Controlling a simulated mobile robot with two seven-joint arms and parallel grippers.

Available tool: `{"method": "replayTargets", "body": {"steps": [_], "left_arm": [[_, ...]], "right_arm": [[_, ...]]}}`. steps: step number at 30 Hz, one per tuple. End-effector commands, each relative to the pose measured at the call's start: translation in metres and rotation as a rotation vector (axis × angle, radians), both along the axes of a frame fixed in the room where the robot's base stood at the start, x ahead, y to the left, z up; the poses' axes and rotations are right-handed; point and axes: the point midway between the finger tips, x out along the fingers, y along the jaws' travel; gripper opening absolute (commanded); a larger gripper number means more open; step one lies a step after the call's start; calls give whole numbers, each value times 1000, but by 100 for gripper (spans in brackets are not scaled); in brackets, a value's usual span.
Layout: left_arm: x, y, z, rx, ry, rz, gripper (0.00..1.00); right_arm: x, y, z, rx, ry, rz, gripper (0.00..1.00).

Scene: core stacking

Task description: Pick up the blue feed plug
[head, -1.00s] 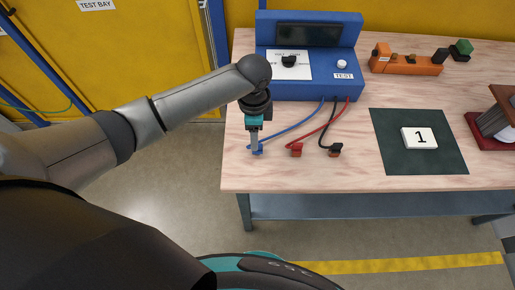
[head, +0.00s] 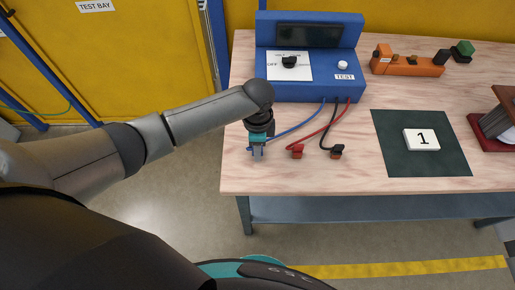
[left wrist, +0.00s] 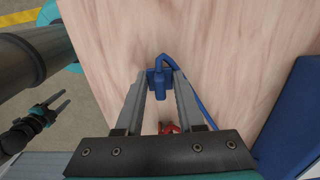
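The blue feed plug (left wrist: 158,84) lies on the wooden bench top (left wrist: 115,30) with its blue cable running off to the right. In the left wrist view my left gripper (left wrist: 163,78) has its two fingers apart, one on each side of the plug. I cannot tell whether either finger touches it. In the head view my left gripper (head: 257,154) points down at the bench and mostly hides the plug. My right gripper (left wrist: 66,97) shows at the left of the left wrist view, open, empty and over the floor.
A red plug (head: 297,152) and a black plug (head: 337,152) lie right of my left gripper. The blue test box (head: 310,88) stands behind them. A dark mat (head: 390,150) with a white block marked 1 (head: 421,139) lies further right. The bench's left edge is close.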

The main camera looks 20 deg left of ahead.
Motion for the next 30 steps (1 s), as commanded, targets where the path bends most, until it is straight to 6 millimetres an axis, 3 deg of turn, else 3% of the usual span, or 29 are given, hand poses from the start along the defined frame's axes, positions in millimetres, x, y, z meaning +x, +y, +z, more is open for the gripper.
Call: {"method": "replayTargets", "body": {"steps": [1,8,22,26,30], "left_arm": [[0,0,0,0,0,0,25],[0,0,0,0,0,0,0],[0,0,4,0,-1,0,0],[1,0,16,-1,-2,-1,0],[1,0,41,-1,-4,0,0]], "right_arm": [[0,0,0,0,0,0,50],[0,0,0,0,0,0,50],[0,0,1,0,0,1,50],[0,0,5,0,0,1,50],[0,0,13,0,0,1,50]]}}
